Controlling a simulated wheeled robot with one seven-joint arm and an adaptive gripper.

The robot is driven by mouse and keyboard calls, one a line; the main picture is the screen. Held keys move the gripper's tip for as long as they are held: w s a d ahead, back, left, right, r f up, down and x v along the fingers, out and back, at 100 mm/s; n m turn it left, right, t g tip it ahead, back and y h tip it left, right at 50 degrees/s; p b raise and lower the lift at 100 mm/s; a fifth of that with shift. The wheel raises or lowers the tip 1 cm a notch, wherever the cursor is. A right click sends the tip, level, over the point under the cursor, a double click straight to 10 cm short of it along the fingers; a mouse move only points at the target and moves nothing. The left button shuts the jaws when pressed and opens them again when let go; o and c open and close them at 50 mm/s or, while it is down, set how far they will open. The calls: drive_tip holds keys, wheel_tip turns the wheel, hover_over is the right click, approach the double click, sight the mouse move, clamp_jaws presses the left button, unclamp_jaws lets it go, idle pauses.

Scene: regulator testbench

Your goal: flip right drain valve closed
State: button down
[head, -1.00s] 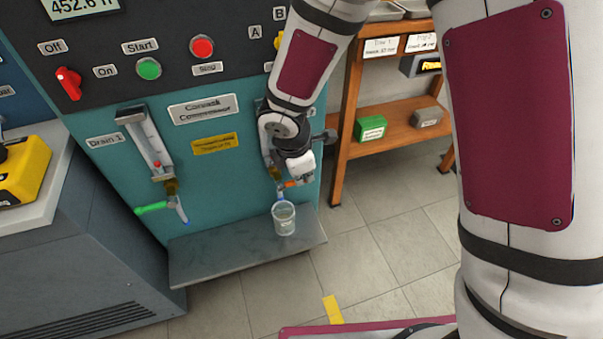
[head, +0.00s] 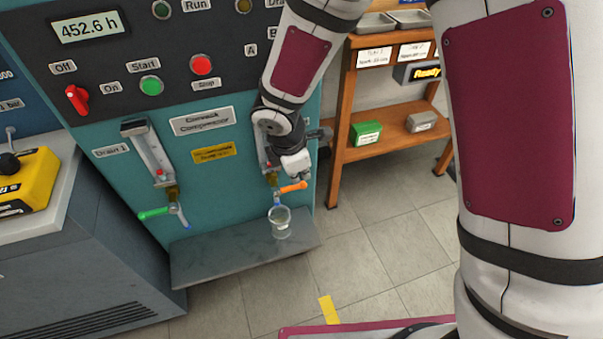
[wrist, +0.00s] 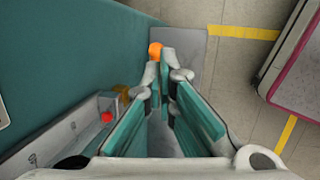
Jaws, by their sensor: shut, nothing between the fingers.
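The right drain valve has an orange handle (head: 292,187) pointing right and slightly up, with a blue outlet (head: 277,199) below it. My gripper (head: 297,170) is just above the handle at the teal panel's lower right. In the wrist view, the orange handle's rounded end (wrist: 155,49) shows just beyond the fingertips of my gripper (wrist: 165,72). The fingers are shut and hold nothing. Whether a fingertip touches the handle I cannot tell. My arm partly hides the right drain's gauge (head: 264,155).
A clear cup (head: 280,221) stands on the grey ledge (head: 215,259) under the right outlet. The left drain has a green handle (head: 154,213) pointing left. A wooden shelf (head: 390,137) stands to the right of the panel. The floor in front is open.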

drive_tip(key=d+p+v, duration=0.1)
drive_tip(key=p+v, duration=0.2)
drive_tip(key=v, duration=0.6)
drive_tip(key=shift+w+d+r, duration=0.25)
drive_tip(key=shift+d+r, duration=0.2)
drive_tip(key=shift+r, duration=0.1)
drive_tip(key=s+d+r+m+g+h, duration=0.1)
drive_tip(key=s+d+r+m, duration=0.95)
drive_tip(key=d+r, duration=0.4)
drive_tip(key=s+d+r+m+g+y, duration=0.1)
drive_tip(key=s+m, duration=0.5)
drive_tip(key=s, duration=0.3)
drive_tip(key=s+d+r+m+y, duration=0.2)
drive_tip(key=s+m, duration=0.3)
drive_tip(key=s, duration=0.5)
wheel_tip(320, 180, up, 19)
drive_tip(key=t+p, duration=0.3)
drive_tip(key=p, duration=1.4)
drive_tip(key=shift+w+a+p, duration=0.15)
drive_tip(key=shift+w+p, duration=0.25)
